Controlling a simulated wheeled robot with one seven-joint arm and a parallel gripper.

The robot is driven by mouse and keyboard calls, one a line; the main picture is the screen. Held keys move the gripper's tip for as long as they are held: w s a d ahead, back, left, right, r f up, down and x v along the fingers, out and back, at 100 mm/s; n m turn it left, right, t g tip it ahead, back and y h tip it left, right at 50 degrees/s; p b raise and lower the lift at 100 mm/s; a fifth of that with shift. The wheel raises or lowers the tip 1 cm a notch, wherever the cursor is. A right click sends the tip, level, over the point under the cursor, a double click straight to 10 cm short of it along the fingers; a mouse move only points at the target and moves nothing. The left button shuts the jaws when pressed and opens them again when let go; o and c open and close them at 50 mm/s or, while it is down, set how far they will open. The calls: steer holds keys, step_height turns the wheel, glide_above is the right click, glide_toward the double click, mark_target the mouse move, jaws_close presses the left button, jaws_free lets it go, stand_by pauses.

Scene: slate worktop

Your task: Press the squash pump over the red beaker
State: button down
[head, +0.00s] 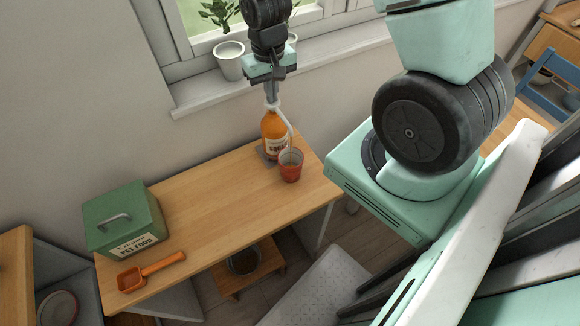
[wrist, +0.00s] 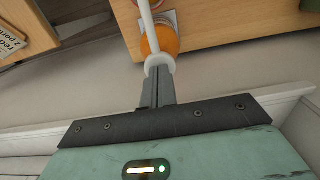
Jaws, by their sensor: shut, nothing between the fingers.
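The orange squash bottle (head: 272,136) stands upright on a small dark mat near the back right of the wooden table. Its white pump (head: 279,112) has a long spout curving down toward the red beaker (head: 291,166), which stands just in front of the bottle. My gripper (head: 271,98) is shut and empty, pointing down right above the pump top; its fingertips appear to touch it. In the wrist view the shut fingers (wrist: 158,80) meet the white pump collar (wrist: 159,62) above the orange bottle (wrist: 160,42). The beaker's inside is too small to read.
A green pet food box (head: 122,220) and an orange scoop (head: 150,271) occupy the table's left end. The middle of the table (head: 215,200) is clear. A windowsill with a potted plant (head: 229,60) lies behind my gripper.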

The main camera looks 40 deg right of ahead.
steer(key=shift+r, duration=0.1)
steer(key=shift+r+p, duration=1.65)
steer(key=shift+r, duration=0.15)
steer(key=shift+f, duration=0.2)
steer(key=shift+f+b, duration=1.45)
steer(key=shift+f, duration=0.25)
steer(key=shift+r+p, duration=1.65)
steer(key=shift+r, duration=0.3)
steer(key=shift+f, duration=0.2)
